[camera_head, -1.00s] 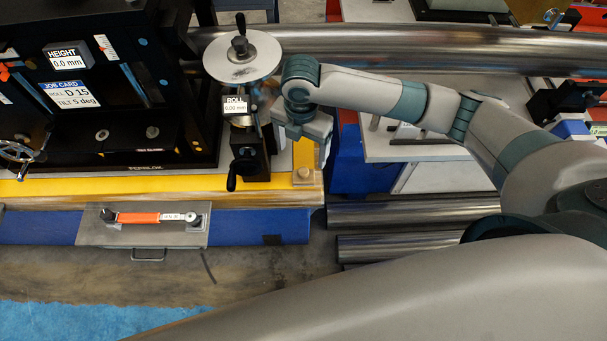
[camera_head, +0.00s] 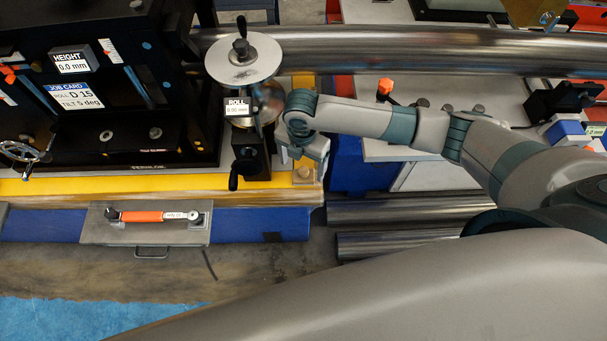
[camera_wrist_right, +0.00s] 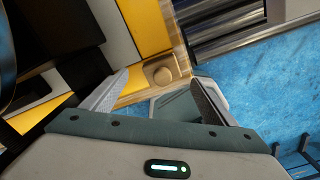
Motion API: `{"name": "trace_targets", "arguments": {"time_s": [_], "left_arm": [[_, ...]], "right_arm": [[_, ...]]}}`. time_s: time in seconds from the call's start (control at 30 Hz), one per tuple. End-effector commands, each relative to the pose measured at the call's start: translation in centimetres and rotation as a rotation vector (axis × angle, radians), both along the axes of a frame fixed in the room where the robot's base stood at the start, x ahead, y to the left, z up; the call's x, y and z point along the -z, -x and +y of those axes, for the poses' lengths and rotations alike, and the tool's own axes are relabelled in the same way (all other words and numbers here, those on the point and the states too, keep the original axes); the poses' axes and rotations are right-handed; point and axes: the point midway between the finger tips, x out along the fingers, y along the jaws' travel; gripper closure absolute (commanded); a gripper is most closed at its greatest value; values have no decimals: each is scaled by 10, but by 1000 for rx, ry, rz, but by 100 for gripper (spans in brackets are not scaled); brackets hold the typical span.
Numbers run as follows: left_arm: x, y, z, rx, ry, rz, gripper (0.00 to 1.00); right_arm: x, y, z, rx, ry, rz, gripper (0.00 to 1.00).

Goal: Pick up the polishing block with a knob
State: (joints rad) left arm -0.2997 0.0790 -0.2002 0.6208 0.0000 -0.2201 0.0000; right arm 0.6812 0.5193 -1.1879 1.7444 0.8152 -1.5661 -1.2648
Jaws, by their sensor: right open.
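The polishing block (camera_head: 305,175) is a small light wooden piece with a round knob, at the right end of the yellow ledge in the head view. In the right wrist view its round knob (camera_wrist_right: 162,75) shows beyond and between my fingertips. My right gripper (camera_head: 308,152) is just behind the block in the head view and partly overlaps it. Its two fingers (camera_wrist_right: 163,84) are spread apart in the wrist view, with nothing held between them. The exact gap to the block cannot be told. My left gripper is not in view.
A black post with a ROLL display (camera_head: 237,107), a round disc (camera_head: 242,60) and a crank stands left of the gripper. A long steel roller (camera_head: 440,50) runs behind. A grey tray with an orange-handled tool (camera_head: 150,217) sits in front. Steel bars (camera_head: 400,212) lie right.

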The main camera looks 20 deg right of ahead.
Motion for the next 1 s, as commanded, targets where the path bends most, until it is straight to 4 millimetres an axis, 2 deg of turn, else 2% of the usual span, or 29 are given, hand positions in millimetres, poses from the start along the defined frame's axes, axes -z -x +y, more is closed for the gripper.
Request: {"name": "trace_targets", "arguments": {"time_s": [0.2,0.4,0.9,0.93,1.0], "left_arm": [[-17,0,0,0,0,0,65],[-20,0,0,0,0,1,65],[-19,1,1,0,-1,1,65],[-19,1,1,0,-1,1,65],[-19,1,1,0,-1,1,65]], "right_arm": [[23,3,-4,2,2,4,19],[44,3,-3,0,1,1,19],[46,2,-4,0,1,0,19],[46,2,-4,0,1,0,24],[46,2,-4,0,1,0,41]]}}
